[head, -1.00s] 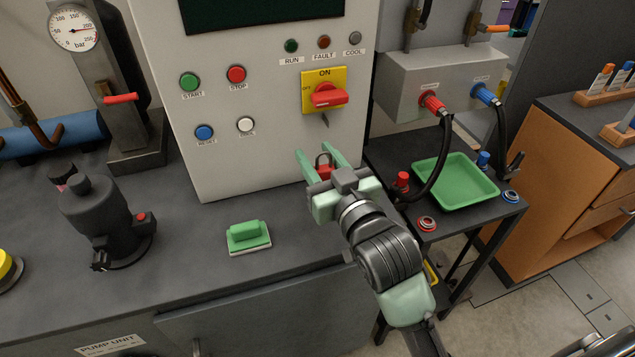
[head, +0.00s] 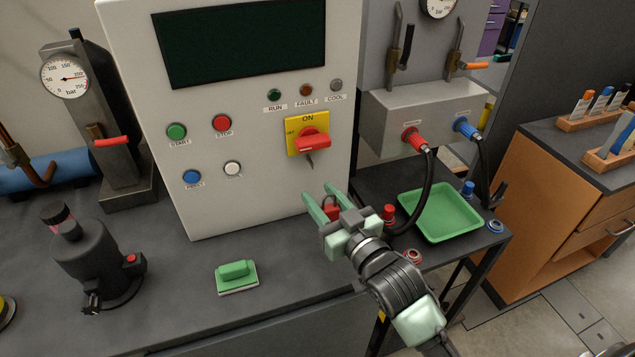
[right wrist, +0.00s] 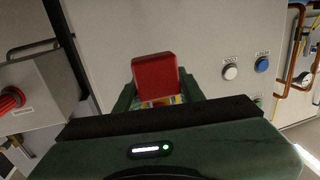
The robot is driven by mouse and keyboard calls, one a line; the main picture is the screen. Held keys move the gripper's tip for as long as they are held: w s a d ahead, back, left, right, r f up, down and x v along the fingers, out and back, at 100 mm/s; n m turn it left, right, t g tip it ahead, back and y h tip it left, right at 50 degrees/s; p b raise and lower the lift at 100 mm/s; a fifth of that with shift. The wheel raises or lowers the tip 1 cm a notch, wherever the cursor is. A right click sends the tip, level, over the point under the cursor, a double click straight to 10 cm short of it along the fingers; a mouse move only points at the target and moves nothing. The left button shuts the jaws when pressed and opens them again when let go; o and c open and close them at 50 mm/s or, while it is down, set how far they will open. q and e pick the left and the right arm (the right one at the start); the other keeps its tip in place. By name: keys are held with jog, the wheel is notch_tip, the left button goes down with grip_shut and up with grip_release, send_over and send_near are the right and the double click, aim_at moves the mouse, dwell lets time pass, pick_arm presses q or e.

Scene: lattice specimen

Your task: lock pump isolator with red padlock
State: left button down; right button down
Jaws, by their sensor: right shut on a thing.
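The red padlock (head: 331,210) is between the fingers of my right gripper (head: 321,191), which is shut on it. Its dark shackle sticks up. In the right wrist view the red padlock body (right wrist: 155,77) fills the space between the fingers. The pump isolator is a red rotary handle (head: 314,143) on a yellow plate (head: 295,146) marked ON at the top and OFF at the left. The handle lies about level. A small dark tab (head: 309,161) shows just under the plate. The padlock is below the isolator and apart from it. My left gripper is not in view.
The grey control cabinet (head: 255,200) stands behind my right gripper. A green tray (head: 440,212) and hoses with red (head: 413,140) and blue (head: 466,128) couplings are to the right. A green-handled block (head: 237,276) lies on the bench at left. The bench front is mostly clear.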

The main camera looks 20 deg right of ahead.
jog(key=shift+d+b+x, duration=0.15)
jog(key=shift+b+x, duration=0.25)
jog(key=shift+x, duration=0.8)
jog(key=shift+d+b+x, duration=0.15)
jog(key=shift+b+x, duration=0.2)
jog(key=shift+x, duration=0.85)
jog(key=c, duration=1.5)
grip_release()
jog(key=c, duration=0.6)
jog(key=shift+c, duration=0.2)
jog(key=shift+w+p, duration=0.1)
jog(key=shift+p, duration=0.2)
